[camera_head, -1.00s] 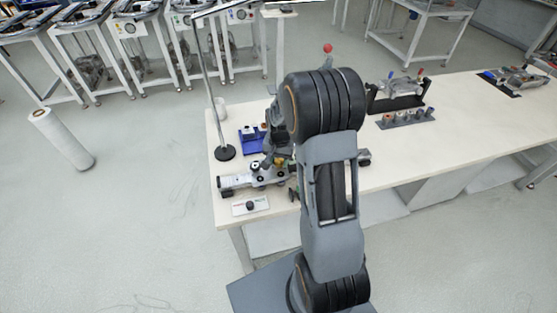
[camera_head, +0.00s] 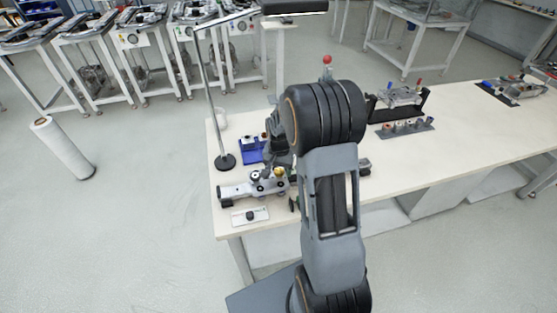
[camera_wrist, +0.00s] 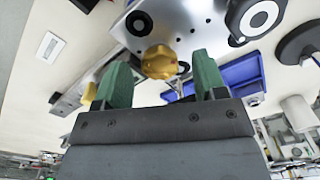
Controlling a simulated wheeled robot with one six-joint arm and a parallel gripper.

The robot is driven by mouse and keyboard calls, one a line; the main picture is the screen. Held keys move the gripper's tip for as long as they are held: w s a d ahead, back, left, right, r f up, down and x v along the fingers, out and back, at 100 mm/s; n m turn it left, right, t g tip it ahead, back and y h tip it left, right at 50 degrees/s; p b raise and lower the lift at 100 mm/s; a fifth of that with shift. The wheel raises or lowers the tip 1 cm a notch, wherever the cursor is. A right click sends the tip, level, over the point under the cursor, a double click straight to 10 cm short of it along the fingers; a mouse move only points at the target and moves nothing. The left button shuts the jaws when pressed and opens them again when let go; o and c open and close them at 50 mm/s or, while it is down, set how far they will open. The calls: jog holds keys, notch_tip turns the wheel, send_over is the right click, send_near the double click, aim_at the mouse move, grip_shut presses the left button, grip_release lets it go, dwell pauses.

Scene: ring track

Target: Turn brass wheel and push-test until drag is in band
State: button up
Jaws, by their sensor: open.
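The brass wheel (camera_wrist: 160,62) is a lobed yellow knob on the side of a grey metal fixture (camera_wrist: 195,25) in the wrist view. My gripper (camera_wrist: 162,70) is open, its two green fingers on either side of the wheel with gaps to both. I cannot tell how deep the wheel sits between the tips. A second yellow part (camera_wrist: 89,93) shows partly behind the left finger. In the head view the fixture (camera_head: 238,190) lies at the table's left end, and a yellow part (camera_head: 280,171) shows on it. My arm partly hides the fixture's right side.
A blue tray (camera_head: 249,150) and a lamp stand (camera_head: 225,161) are behind the fixture. A small white box with a black knob (camera_head: 250,215) is in front. A grey rack (camera_head: 405,129) and a black stand (camera_head: 398,108) are to the right.

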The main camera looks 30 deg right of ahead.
aim_at(279, 171)
notch_tip(279, 171, up, 14)
jog(key=shift+f+b, duration=0.25)
jog(key=shift+b, duration=0.1)
dwell(0.5)
jog(key=s+a+r+n+t, duration=0.1)
jog(key=s+a+n, duration=0.3)
jog(key=s, duration=0.4)
jog(key=s+a+r+n+t, duration=0.2)
jog(key=s+a, duration=0.3)
jog(key=s, duration=0.3)
jog(key=shift+a+n+t, duration=0.4)
jog(key=shift+n+t, duration=0.2)
jog(key=shift+n, duration=0.3)
